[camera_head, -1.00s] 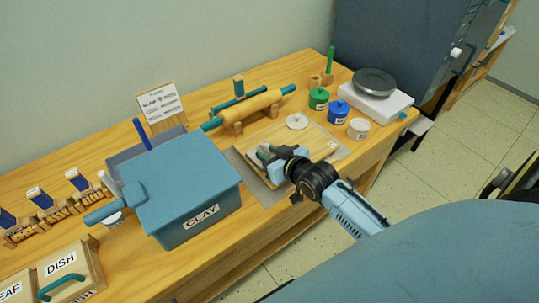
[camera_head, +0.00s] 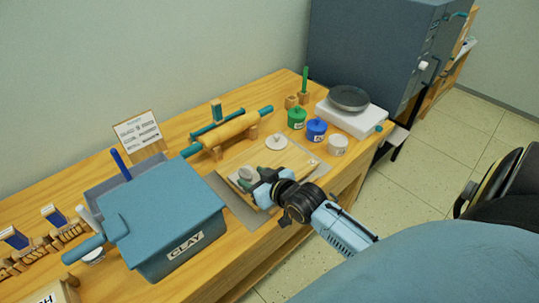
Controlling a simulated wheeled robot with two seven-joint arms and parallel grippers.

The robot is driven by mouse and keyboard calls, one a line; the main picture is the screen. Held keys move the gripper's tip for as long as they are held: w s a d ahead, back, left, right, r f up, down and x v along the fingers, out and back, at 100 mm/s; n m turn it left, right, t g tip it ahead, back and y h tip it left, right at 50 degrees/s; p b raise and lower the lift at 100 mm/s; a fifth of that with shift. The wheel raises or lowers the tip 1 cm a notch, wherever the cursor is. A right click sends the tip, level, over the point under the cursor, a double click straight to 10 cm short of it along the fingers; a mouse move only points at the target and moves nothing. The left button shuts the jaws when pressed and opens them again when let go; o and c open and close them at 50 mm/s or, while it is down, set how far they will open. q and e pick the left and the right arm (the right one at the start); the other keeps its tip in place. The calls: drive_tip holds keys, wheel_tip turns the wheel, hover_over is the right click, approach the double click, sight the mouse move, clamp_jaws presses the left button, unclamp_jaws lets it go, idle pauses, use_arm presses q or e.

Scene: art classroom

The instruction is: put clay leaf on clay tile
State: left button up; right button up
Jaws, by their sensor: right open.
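My right gripper (camera_head: 262,181) is open, low over the near left part of the wooden board (camera_head: 297,161). A pale slab, probably the clay tile (camera_head: 235,180), lies on the board and is partly hidden by the gripper. A small grey piece, probably the clay leaf (camera_head: 246,173), shows at the slab beside the fingertips. I cannot tell whether it rests flat on the slab or touches a finger. My left gripper is not in view.
A blue bin marked CLAY (camera_head: 170,225) stands left of the board. A rolling pin on a stand (camera_head: 232,131) is behind it. A white knobbed disc (camera_head: 277,142), green (camera_head: 297,118), blue (camera_head: 317,129) and white (camera_head: 338,146) jars, and a scale (camera_head: 352,115) are to the right.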

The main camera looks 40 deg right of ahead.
drive_tip(key=p+v, duration=0.1)
drive_tip(key=v, duration=0.9)
drive_tip(key=shift+s+r, duration=0.15)
drive_tip(key=shift+r, duration=0.05)
